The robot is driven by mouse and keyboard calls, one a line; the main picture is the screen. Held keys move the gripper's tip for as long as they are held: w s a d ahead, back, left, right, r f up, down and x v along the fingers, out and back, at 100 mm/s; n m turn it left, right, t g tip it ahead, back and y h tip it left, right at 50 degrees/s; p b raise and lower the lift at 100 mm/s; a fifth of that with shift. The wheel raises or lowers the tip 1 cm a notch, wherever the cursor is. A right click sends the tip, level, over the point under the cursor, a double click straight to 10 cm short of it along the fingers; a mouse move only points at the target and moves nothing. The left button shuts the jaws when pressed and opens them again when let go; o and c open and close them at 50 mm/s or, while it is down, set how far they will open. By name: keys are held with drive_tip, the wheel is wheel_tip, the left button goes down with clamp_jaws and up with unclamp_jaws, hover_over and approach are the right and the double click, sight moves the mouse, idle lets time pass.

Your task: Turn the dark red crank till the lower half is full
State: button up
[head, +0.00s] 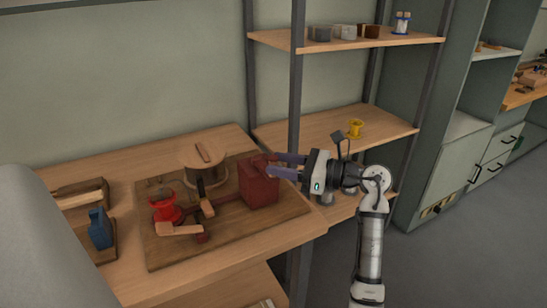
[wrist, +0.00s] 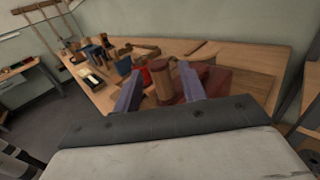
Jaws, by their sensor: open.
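A dark red box (head: 258,182) stands at the right end of a wooden board on the bench. My gripper (head: 271,164) is at the box's upper right, with its purple fingers pointing left. In the wrist view my gripper (wrist: 162,72) is open, with a brown upright cylinder (wrist: 163,80) between or just beyond the fingers; I cannot tell whether it touches them. The dark red box (wrist: 217,80) shows behind the right finger. The crank cannot be told apart clearly from the box. A bright red flared cup (head: 165,207) and a round wooden drum (head: 203,160) stand further left.
Wooden blocks (head: 180,229) lie at the board's front. A blue bottle (head: 99,228) stands in a tray at the left. A yellow spool (head: 355,128) sits on the shelf. The bench front (head: 235,250) is clear.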

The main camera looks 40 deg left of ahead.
drive_tip(key=shift+x, duration=1.1)
clamp_jaws()
